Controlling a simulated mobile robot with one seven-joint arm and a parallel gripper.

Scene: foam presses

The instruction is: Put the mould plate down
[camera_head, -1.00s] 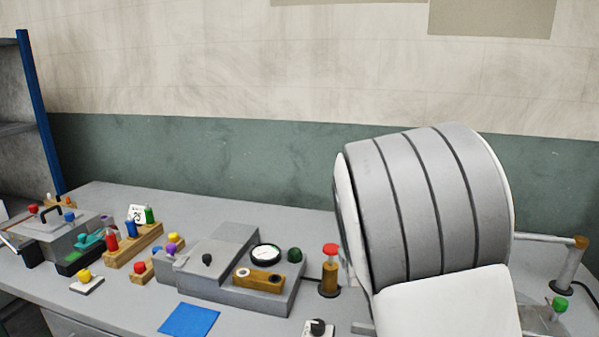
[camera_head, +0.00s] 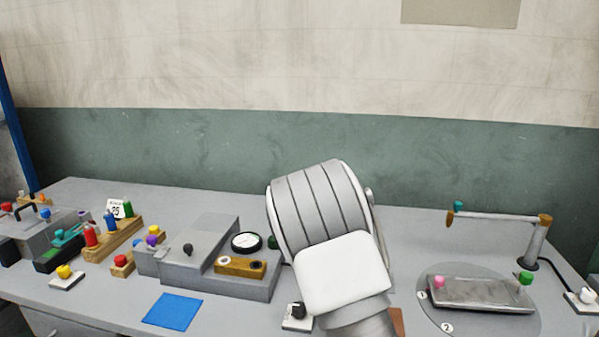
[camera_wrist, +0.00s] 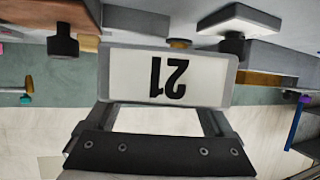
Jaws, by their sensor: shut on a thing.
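My gripper (camera_wrist: 166,104) shows in the wrist view, with its two fingers at the ends of a pale rectangular plate (camera_wrist: 130,75). It is shut on this plate, which has a grey rim and a dark 21 that reads upside down. I take it as the mould plate. In the head view my arm hides my gripper and the plate, so its height over the bench (camera_head: 105,284) cannot be told. A flat blue mat (camera_head: 172,311) lies bare on the bench, left of my arm.
Left of my arm stand a grey press with a gauge (camera_head: 246,242), a wooden rack of coloured knobs (camera_head: 125,236) and a yellow knob (camera_head: 64,272). At right are a round turntable (camera_head: 440,312) bearing a grey slab (camera_head: 480,294), and a post with a bar (camera_head: 500,217).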

